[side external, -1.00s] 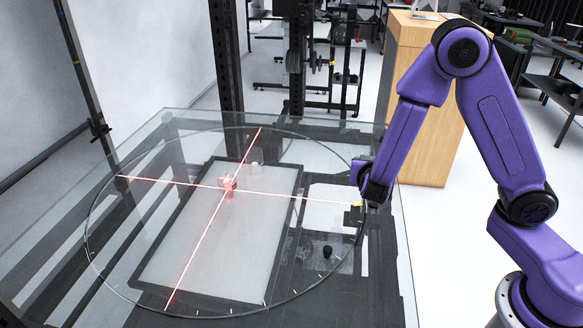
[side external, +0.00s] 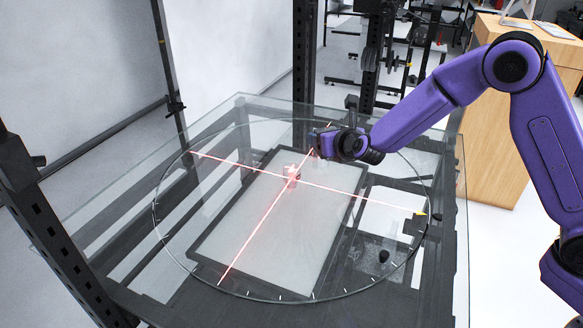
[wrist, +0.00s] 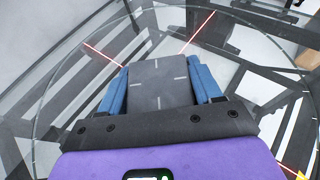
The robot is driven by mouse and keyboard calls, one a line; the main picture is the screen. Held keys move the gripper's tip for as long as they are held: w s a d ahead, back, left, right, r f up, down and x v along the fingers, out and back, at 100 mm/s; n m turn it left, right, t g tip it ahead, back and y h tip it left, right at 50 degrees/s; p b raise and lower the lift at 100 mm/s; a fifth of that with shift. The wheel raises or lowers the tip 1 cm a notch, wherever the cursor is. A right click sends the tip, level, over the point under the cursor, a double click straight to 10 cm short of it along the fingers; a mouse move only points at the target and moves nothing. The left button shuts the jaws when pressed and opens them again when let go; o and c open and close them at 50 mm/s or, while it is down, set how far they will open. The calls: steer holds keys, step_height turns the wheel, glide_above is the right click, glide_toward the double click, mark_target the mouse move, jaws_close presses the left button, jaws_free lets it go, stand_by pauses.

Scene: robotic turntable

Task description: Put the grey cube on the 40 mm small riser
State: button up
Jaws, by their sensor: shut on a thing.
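My gripper (side external: 320,146) is over the far part of the glass turntable, a little behind and right of the crossing of the red laser lines. In the wrist view, its blue fingers (wrist: 160,84) are shut on a grey block with white tick marks on its face, which I take for the grey cube (wrist: 160,82). The side view is too small to show the cube between the fingers. A small pale block (side external: 291,172), lit red, stands at the laser crossing. I cannot tell for sure that it is the 40 mm small riser.
The round glass turntable (side external: 190,235) lies over a dark frame and a pale rectangular panel (side external: 265,235). A small black knob (side external: 384,256) is at the front right. A yellow marker (side external: 421,213) is on the right rim. The front of the glass looks clear.

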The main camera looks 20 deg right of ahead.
steer(key=w+a+f, duration=0.3)
steer(key=w+f, duration=0.1)
steer(key=w, duration=0.4)
glide_above(291, 167)
step_height(291, 167, down, 6)
steer(key=shift+r, duration=0.25)
steer(key=shift+w+f, duration=0.1)
steer(key=shift+f, duration=1.6)
steer(key=o, duration=1.2)
steer(key=shift+f, duration=0.15)
steer(key=shift+c, duration=0.2)
